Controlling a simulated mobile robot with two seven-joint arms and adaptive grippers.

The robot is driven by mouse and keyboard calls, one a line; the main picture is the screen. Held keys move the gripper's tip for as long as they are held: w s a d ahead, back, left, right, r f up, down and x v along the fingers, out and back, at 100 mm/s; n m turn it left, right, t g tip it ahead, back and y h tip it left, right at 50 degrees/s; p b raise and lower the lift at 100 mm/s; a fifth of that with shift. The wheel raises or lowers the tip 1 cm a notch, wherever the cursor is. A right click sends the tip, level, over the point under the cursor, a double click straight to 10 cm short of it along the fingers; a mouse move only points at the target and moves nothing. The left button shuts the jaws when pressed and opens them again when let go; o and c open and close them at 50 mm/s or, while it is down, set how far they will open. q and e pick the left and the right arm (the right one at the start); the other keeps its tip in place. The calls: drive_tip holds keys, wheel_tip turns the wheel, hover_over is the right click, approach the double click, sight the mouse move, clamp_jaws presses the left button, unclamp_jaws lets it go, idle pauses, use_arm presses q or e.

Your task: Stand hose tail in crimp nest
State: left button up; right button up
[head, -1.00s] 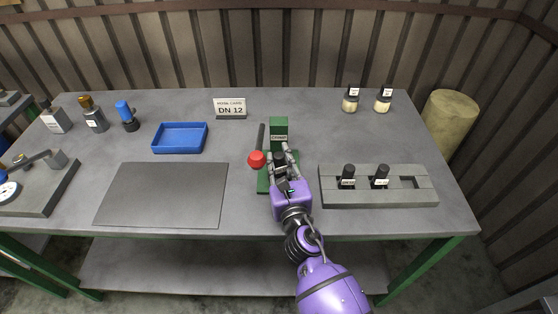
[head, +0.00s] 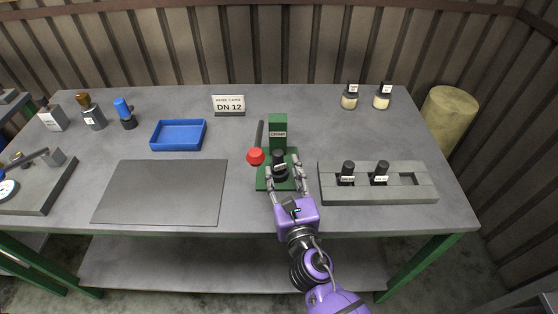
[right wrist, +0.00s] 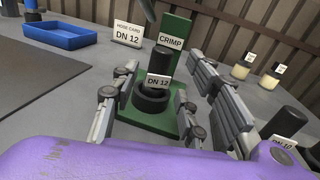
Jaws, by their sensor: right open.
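The hose tail (head: 280,160) is a black cylinder with a white label, which reads DN 12 in the right wrist view (right wrist: 160,68). It stands upright in the dark round nest (right wrist: 151,101) of the green crimp press (head: 278,131). My right gripper (head: 284,172) is open, its fingers on either side of the nest and apart from the hose tail. In the right wrist view its fingers (right wrist: 158,108) spread left and right of the nest. My left gripper is not in view.
The press has a lever with a red knob (head: 256,157) on its left. A grey rack (head: 378,195) to the right holds two more black hose tails and an empty slot. A blue tray (head: 179,149), a grey mat (head: 160,190) and the DN 12 hose card (head: 229,104) lie left.

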drive_tip(key=v, duration=0.5)
drive_tip(key=shift+f+b, duration=0.15)
drive_tip(key=shift+b, duration=0.2)
drive_tip(key=shift+s+d, duration=0.1)
drive_tip(key=shift+s, duration=0.55)
